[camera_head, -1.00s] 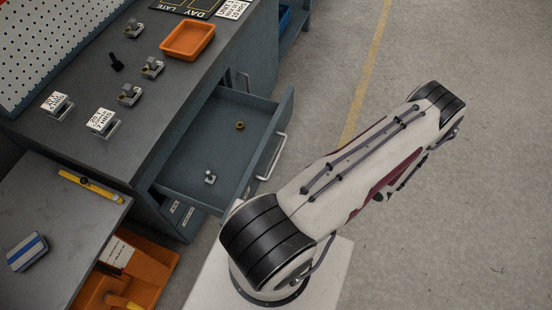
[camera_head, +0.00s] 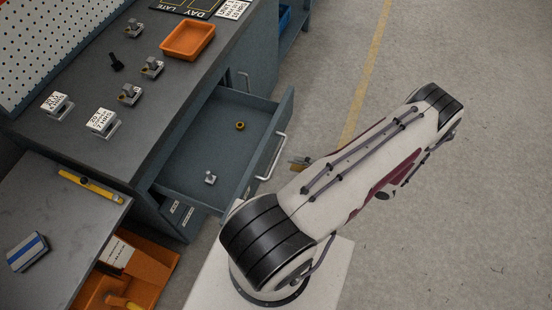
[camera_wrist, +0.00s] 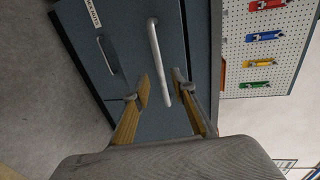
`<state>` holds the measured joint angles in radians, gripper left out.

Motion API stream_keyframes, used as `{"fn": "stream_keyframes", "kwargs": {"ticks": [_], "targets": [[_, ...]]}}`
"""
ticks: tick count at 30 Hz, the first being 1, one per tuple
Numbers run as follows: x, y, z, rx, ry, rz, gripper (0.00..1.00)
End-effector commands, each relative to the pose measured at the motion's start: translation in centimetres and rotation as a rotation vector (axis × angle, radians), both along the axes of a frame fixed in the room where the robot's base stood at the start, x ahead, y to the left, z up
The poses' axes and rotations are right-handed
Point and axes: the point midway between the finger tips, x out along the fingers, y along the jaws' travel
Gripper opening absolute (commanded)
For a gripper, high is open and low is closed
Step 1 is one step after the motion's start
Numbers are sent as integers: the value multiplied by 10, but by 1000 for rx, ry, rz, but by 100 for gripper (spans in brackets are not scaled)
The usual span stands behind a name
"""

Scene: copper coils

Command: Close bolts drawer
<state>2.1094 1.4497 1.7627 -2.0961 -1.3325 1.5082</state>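An open blue-grey drawer (camera_head: 200,160) sticks out of the workbench cabinet in the head view. It holds a brass ring-like piece (camera_head: 240,126) and a small grey metal piece (camera_head: 210,178). Its silver bar handle (camera_head: 272,157) is on the front panel; in the wrist view a silver handle (camera_wrist: 157,55) runs up the drawer front. My gripper (camera_wrist: 160,86) is open, with a yellowish finger on each side of the handle's lower end in that picture. Contact cannot be told. In the head view only its fingertips (camera_head: 299,162) show, just right of the handle; my arm hides the rest.
The bench top (camera_head: 75,130) carries an orange tray (camera_head: 187,40) and several small metal parts. A second handle (camera_wrist: 107,55) sits on the cabinet front to the left. An orange bin (camera_head: 140,275) is below at lower left. The floor right of the drawer is clear.

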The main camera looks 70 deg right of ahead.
Motion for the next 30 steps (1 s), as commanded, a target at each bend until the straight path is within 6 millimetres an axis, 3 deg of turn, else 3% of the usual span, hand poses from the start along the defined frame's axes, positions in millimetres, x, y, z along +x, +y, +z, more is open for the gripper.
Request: {"fn": "stream_keyframes", "kwargs": {"ticks": [8, 24, 30], "targets": [[9, 0, -2, -1, 0, 2, 26], [62, 1, -13, 1, 1, 3, 26], [73, 0, -15, -1, 1, 1, 26]]}}
